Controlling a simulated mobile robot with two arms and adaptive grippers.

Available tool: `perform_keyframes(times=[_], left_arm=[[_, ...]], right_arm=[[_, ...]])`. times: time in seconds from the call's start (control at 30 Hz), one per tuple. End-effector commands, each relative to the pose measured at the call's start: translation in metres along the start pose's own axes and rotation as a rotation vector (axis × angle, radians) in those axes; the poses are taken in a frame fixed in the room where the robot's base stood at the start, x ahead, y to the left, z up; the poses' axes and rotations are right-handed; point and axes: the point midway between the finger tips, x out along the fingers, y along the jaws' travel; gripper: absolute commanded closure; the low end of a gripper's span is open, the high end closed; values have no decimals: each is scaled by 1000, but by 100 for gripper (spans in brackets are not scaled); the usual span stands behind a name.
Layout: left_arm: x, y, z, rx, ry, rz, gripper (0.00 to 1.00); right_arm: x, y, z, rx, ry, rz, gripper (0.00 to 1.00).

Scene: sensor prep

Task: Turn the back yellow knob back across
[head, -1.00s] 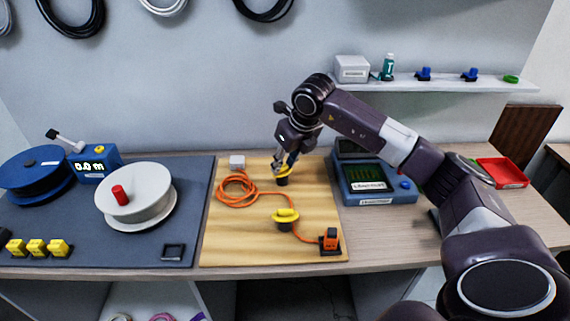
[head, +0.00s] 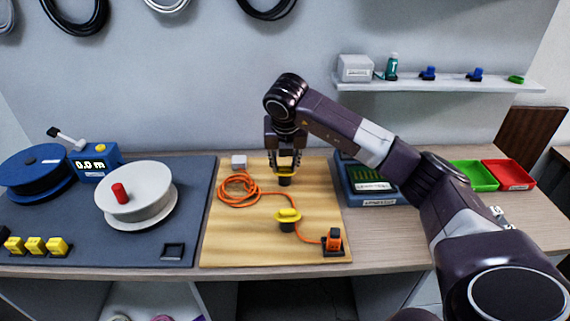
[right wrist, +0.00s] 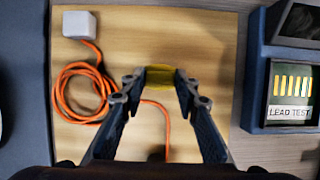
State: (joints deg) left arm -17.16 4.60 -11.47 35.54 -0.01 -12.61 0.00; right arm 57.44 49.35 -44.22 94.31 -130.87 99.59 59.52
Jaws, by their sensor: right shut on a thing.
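The back yellow knob (head: 284,177) sits on a dark base on the wooden board (head: 232,246). My right gripper (head: 286,170) points down over it from behind, shut on it. In the right wrist view the yellow knob (right wrist: 160,78) shows between the two fingertips, partly hidden by them. The front yellow knob (head: 288,214) stands nearer on the same board, its bar lying roughly left to right, with nothing touching it. My left gripper is not in view.
An orange cable (head: 240,195) is coiled left of the back knob, running from a white box (head: 239,161) to an orange plug (head: 333,238). A blue lead tester (head: 372,199) stands right of the board. A white reel (head: 137,190) stands left.

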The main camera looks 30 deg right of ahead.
Motion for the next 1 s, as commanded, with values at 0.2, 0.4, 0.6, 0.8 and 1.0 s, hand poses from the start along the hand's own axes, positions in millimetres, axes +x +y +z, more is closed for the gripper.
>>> perform_keyframes(times=[0.2, 0.4, 0.6, 0.8, 1.0], left_arm=[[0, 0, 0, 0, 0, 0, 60], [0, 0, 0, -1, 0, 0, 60], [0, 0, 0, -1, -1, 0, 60], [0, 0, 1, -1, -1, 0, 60], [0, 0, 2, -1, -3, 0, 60]], right_arm=[[-1, 0, 2, 11, -3, -2, 96], [-1, 0, 2, 11, -3, -2, 96], [-1, 0, 1, 9, -2, -2, 54], [0, 0, 0, 8, -1, -2, 54], [-12, 1, 1, 7, -3, 1, 54]])
